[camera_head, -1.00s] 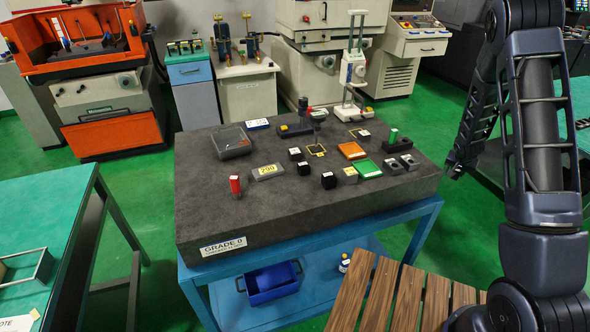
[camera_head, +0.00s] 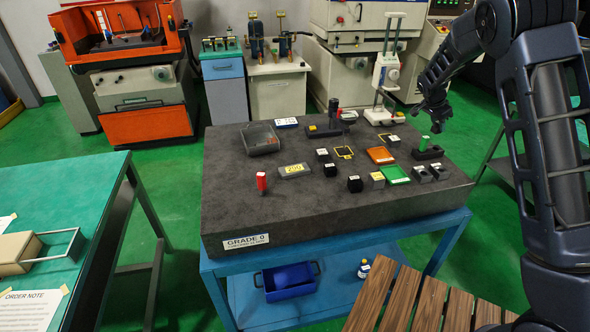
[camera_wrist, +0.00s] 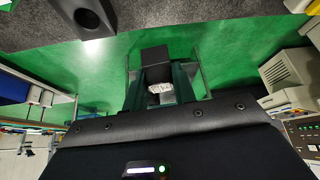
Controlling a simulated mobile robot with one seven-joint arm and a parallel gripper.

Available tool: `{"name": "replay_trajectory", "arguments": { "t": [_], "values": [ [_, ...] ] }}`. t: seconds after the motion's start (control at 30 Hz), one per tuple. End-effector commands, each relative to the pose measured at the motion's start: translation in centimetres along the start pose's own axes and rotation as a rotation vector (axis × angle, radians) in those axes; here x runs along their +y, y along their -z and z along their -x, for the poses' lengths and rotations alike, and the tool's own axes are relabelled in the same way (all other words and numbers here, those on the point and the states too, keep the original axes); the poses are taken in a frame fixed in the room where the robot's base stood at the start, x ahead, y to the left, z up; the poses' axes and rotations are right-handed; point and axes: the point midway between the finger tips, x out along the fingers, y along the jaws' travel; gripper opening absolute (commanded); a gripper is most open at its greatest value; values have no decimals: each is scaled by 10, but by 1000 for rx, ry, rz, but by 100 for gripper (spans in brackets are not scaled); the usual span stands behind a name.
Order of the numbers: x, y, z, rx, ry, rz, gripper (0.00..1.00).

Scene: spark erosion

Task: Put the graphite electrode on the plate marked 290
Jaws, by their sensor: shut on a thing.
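My gripper (camera_head: 434,112) is at the right, over the far right corner of the dark granite table. In the wrist view, it (camera_wrist: 160,88) is shut on a dark block, which looks like the graphite electrode (camera_wrist: 155,58). A pale patch shows at the block's near end. I cannot make out the block in the head view.
Several small black blocks (camera_head: 354,184) stand right of the plate, with an orange tray (camera_head: 380,155) and a green tray (camera_head: 395,174).

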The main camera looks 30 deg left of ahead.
Motion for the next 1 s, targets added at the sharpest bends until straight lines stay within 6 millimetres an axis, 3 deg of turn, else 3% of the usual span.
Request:
{"name": "replay_trajectory", "arguments": {
  "t": [0.03, 0.2, 0.47, 0.67, 1.0],
  "values": [
    [-13, -8, 20, 1, -5, -17, 4],
    [-42, -35, 82, 2, -49, -98, 4],
    [-72, -93, 161, 2, -91, -167, 4],
    [-85, -152, 209, 2, -95, -174, 4],
    [-86, -272, 294, 1, -79, -150, 4]
  ]
}}
